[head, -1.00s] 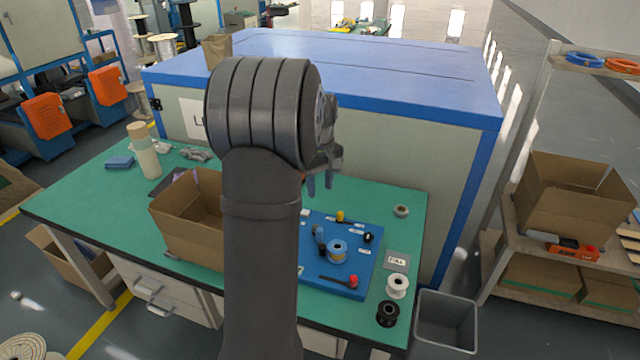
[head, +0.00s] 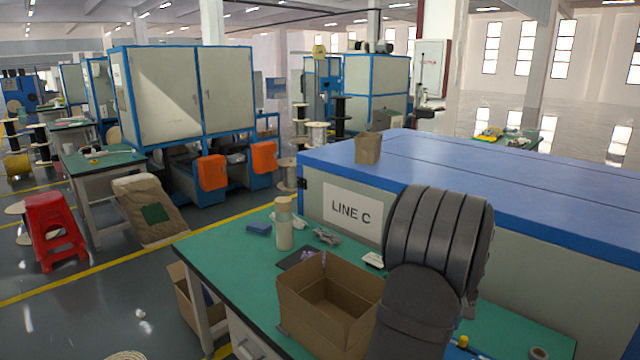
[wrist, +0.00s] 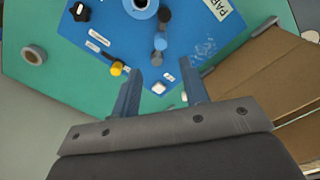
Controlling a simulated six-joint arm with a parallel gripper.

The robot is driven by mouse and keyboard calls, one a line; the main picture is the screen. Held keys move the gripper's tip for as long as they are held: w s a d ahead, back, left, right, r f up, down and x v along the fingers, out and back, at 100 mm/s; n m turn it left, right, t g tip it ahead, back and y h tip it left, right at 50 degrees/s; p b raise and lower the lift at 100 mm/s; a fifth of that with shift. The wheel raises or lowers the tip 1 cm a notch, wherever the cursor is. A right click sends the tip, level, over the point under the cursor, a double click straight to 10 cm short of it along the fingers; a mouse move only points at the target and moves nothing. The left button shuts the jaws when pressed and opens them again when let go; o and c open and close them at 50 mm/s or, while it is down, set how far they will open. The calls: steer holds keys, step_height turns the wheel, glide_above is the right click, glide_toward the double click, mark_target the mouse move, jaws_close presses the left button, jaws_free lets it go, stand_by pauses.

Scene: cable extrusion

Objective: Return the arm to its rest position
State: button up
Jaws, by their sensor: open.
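My gripper (wrist: 160,92) shows in the wrist view with its two blue fingers apart and nothing between them. It hangs above the blue board (wrist: 130,30) on the green bench. In the head view my arm's dark upper part stands at the right and hides the gripper and most of the board.
An open cardboard box (head: 325,305) stands on the green workbench (head: 235,235) left of my arm; its flap also shows in the wrist view (wrist: 250,70). The LINE C cabinet (head: 350,208) stands close behind.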

step_height(320, 180, down, 11)
stand_by(0.4)
step_height(320, 180, up, 17)
step_height(320, 180, down, 17)
steer(key=shift+f, duration=0.15)
steer(key=shift+w+a+r+m, duration=0.15)
steer(key=shift+a+m, duration=0.25)
steer(key=shift+m, duration=0.4)
steer(key=shift+w+a+m, duration=0.1)
steer(key=shift+a+m, duration=0.25)
steer(key=shift+m, duration=0.55)
